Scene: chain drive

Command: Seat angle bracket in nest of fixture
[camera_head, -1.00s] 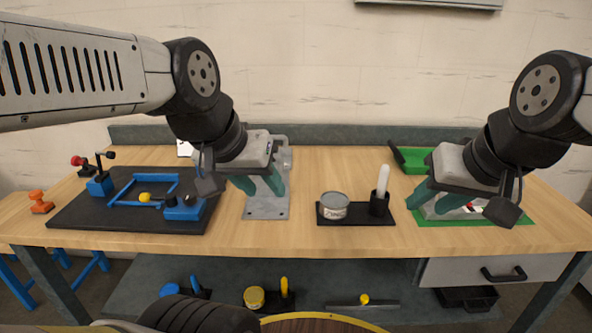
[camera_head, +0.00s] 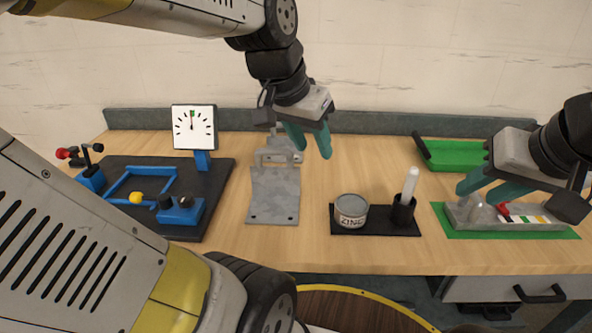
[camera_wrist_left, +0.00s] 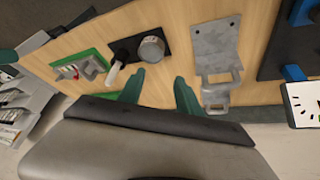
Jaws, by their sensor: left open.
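A grey metal angle bracket (camera_head: 274,196) stands on the table, its holed flat plate toward me and its upright part with cutouts behind. It also shows in the left wrist view (camera_wrist_left: 216,45). Left of it is a black base (camera_head: 222,176) with a blue frame (camera_head: 128,200), which looks like the fixture nest; the frame is empty. My left gripper (camera_head: 313,151) is open and empty, above and behind the bracket to its right. Its fingers (camera_wrist_left: 160,90) show apart in the left wrist view, beside the bracket. My right gripper (camera_head: 480,196) has its fingers apart over a grey block.
A zinc tin (camera_head: 351,211) and a white stick (camera_head: 411,184) in a black cup stand right of the bracket. A green tray (camera_head: 455,154) is at the back right.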

